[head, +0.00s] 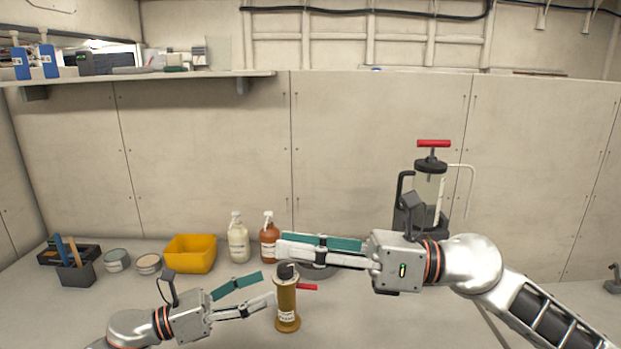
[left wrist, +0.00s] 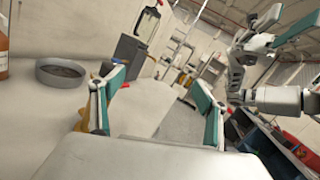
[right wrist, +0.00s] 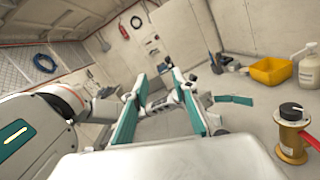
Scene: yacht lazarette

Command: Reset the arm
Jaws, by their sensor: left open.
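My left gripper (head: 266,287) is open and empty, low over the bench beside the left side of a brass cylinder (head: 287,305) with a black cap and red lever. In the left wrist view its teal-padded fingers (left wrist: 158,95) are spread apart, and part of a brass-coloured body shows behind the left finger. My right gripper (head: 281,246) is higher, pointing left above the cylinder. In the right wrist view its fingers (right wrist: 160,85) are apart with nothing held, and my left arm shows beyond them. The cylinder stands upright at the right of that view (right wrist: 291,140).
A yellow bin (head: 190,254), a cream bottle (head: 238,243) and an amber bottle (head: 269,241) stand along the back. Round tins (head: 148,264) and a dark tool holder (head: 76,274) are at left. A red-handled pump (head: 430,185) stands behind my right arm.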

